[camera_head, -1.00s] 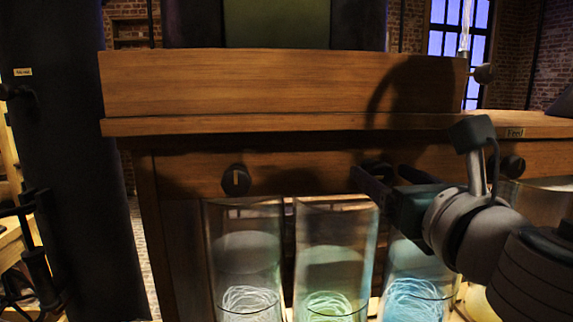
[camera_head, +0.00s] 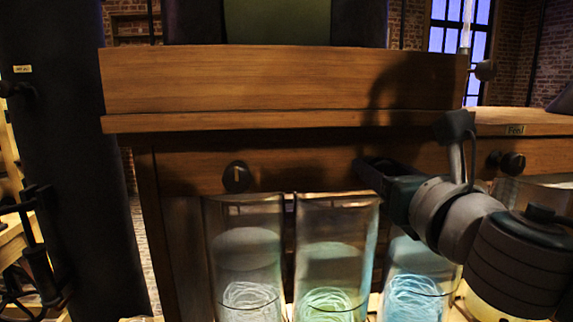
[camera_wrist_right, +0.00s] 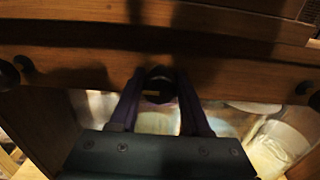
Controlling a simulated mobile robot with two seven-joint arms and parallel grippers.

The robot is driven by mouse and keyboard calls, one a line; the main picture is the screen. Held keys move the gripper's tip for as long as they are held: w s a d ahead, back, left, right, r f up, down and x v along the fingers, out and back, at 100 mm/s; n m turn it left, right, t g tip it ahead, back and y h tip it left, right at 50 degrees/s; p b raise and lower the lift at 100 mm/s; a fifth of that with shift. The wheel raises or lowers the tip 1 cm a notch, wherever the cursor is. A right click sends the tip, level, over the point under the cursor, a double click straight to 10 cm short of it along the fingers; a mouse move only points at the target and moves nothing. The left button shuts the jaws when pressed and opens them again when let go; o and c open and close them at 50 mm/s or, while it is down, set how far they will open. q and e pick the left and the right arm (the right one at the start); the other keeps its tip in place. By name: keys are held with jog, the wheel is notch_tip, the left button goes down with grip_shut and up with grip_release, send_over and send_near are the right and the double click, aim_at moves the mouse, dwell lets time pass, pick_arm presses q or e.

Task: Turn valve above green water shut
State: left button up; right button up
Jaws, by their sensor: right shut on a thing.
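In the head view, a glass jar of green water (camera_head: 330,300) stands between a pale jar (camera_head: 246,295) and a blue jar (camera_head: 414,295). My right gripper (camera_head: 368,170) reaches to the beam above the jars, up and right of the green jar. In the right wrist view, its two fingers (camera_wrist_right: 160,92) are shut on a dark round valve knob (camera_wrist_right: 159,85), one finger on each side. The gripper hides this knob in the head view. My left gripper is not in view.
Another valve knob (camera_head: 237,177) sits on the beam to the left, with an upright pale mark. A wooden ledge (camera_head: 290,122) juts out above the knobs.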

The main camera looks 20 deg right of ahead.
grip_shut()
jog(key=m, duration=0.8)
jog(key=shift+d+f+m, duration=0.1)
jog(key=shift+m, duration=0.2)
jog(key=m, duration=0.4)
jog(key=shift+m+b, duration=0.3)
jog(key=m, duration=0.4)
jog(key=shift+f+m, duration=0.1)
jog(key=shift+m, duration=0.2)
jog(key=shift+d, duration=0.1)
